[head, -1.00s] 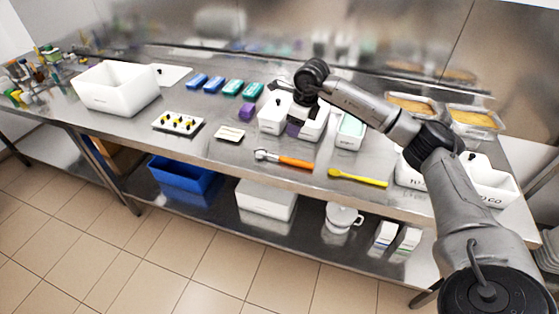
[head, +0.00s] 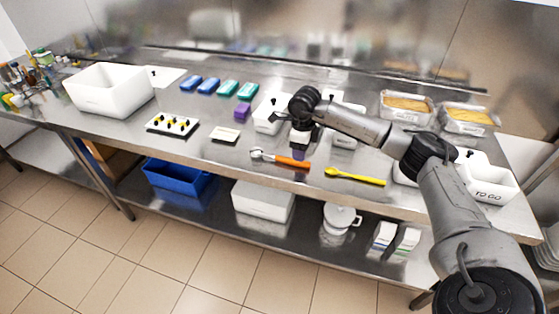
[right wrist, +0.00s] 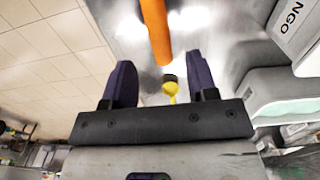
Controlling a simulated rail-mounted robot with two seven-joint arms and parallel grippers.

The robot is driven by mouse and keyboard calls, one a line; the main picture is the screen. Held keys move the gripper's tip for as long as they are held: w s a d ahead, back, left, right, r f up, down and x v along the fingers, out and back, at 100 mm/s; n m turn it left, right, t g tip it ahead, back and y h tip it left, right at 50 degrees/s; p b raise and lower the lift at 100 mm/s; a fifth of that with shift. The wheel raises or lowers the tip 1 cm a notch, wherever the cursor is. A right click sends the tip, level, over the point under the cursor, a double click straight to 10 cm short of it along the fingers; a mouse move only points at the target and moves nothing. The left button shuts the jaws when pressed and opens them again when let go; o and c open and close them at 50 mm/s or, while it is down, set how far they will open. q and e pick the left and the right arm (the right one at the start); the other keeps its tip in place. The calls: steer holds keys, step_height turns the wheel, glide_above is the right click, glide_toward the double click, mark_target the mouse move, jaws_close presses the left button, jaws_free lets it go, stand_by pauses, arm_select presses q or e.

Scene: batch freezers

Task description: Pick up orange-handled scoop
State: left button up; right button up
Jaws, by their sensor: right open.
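The orange-handled scoop (head: 293,163) lies on the steel counter near its front edge, with its metal head to the left and its handle to the right. In the right wrist view its orange handle (right wrist: 157,30) shows just past the fingertips, roughly in line with the gap between them. My right gripper (right wrist: 160,78) is open and empty; in the head view it (head: 300,142) hangs just behind and above the scoop, apart from it as far as I can tell. My left gripper is not in view.
A yellow scoop (head: 355,177) lies to the right of the orange one. White tubs (head: 268,112) stand behind and beside my gripper. A small card (head: 224,135) and a white tray of yellow-and-black items (head: 172,126) lie left. The counter's front edge is close.

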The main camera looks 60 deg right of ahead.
mark_target(281, 159)
steer(key=shift+w+f+b, duration=0.1)
steer(key=shift+f+b, duration=0.85)
steer(key=shift+f, duration=1.7)
jaws_close()
